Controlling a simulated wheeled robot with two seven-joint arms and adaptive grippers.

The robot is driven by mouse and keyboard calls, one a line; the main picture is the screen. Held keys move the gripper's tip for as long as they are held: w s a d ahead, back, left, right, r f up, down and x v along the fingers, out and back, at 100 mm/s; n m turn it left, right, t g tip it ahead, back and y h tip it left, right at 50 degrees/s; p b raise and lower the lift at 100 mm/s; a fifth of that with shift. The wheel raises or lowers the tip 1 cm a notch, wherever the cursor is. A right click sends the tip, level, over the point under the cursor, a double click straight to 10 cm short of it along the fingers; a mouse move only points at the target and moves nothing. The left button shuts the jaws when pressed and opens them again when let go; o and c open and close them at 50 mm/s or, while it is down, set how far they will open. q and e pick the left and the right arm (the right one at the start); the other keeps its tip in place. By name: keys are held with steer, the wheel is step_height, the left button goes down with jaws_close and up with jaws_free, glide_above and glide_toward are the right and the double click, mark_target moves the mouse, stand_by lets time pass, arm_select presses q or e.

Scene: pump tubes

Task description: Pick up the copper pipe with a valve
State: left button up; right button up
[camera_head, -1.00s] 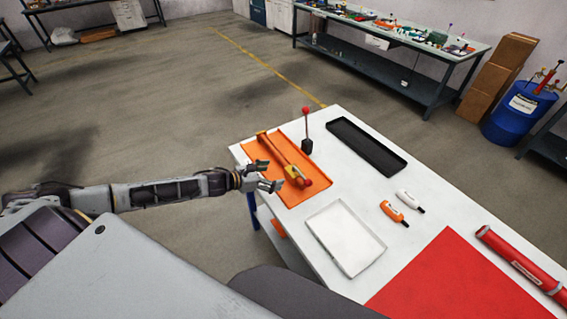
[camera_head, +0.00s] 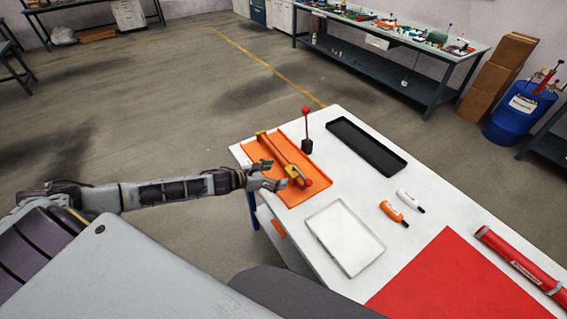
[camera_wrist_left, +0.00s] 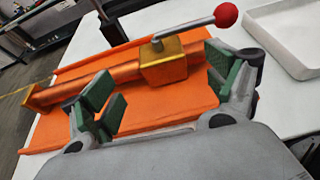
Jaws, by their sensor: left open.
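The copper pipe with a valve (camera_head: 280,153) lies on an orange tray (camera_head: 312,192) at the left end of the white table. In the left wrist view the pipe (camera_wrist_left: 95,79) runs from the left to a brass valve block (camera_wrist_left: 163,62) with a metal lever and a red ball knob (camera_wrist_left: 226,15). My left gripper (camera_head: 275,176) is open and empty beside the valve end. In its wrist view the green-padded fingers (camera_wrist_left: 165,90) stand apart, with the valve block beyond and between them. I cannot tell whether they touch it. My right gripper is not in view.
A red-knobbed stick on a black base (camera_head: 307,144) stands beside the orange tray. A black tray (camera_head: 341,128), a white tray (camera_head: 378,248), orange and white bottles (camera_head: 391,211), a red mat (camera_head: 440,285) and a red tube (camera_head: 520,262) occupy the table.

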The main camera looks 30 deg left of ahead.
mark_target(288, 173)
arm_select(q)
steer(key=shift+w, duration=0.1)
steer(key=shift+p+x, duration=0.6)
steer(key=shift+x, duration=1.9)
steer(key=c, duration=1.5)
steer(key=shift+c, duration=0.7)
steer(key=shift+r, duration=0.15)
step_height(288, 173, up, 10)
